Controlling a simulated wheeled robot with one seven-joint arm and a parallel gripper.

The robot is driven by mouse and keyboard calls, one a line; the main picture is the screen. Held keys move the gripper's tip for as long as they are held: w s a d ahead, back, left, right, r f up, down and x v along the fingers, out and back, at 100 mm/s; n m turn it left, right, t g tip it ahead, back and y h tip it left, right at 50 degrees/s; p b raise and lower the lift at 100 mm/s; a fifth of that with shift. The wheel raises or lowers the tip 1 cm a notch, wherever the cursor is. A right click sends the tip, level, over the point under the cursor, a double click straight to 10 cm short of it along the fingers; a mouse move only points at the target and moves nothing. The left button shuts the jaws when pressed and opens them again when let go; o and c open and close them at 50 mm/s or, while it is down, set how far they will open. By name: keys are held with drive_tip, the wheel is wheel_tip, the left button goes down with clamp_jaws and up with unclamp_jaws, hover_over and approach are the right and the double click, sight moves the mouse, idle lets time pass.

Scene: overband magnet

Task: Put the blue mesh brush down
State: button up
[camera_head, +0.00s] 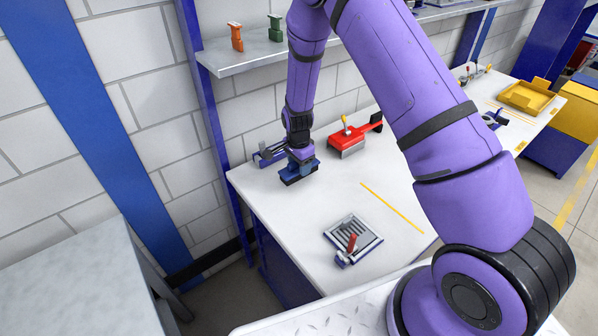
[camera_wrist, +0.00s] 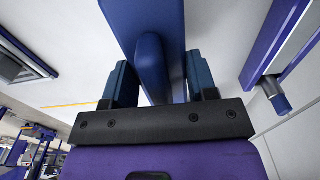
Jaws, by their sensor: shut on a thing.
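The blue mesh brush (camera_head: 299,174) is at the far left part of the white bench (camera_head: 300,220), low over or on its top; I cannot tell whether it touches. My gripper (camera_head: 299,157) points down at it from above. In the wrist view, my gripper (camera_wrist: 160,80) has a finger on each side of the brush's blue handle (camera_wrist: 152,65) and is shut on it. The wider blue body of the brush shows beyond the fingers. Its underside is hidden.
A blue-grey tool (camera_head: 266,155) lies close behind the brush. A red tool (camera_head: 350,141) with a yellow knob is to the right. A striped grate (camera_head: 366,240) with a red-handled piece is nearer. A shelf (camera_head: 255,59) hangs above. The bench middle is clear, beside a yellow line (camera_head: 392,207).

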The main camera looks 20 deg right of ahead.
drive_tip(key=shift+w, duration=0.2)
drive_tip(key=shift+f, duration=1.75)
drive_tip(key=shift+f, duration=0.1)
drive_tip(key=o, duration=0.9)
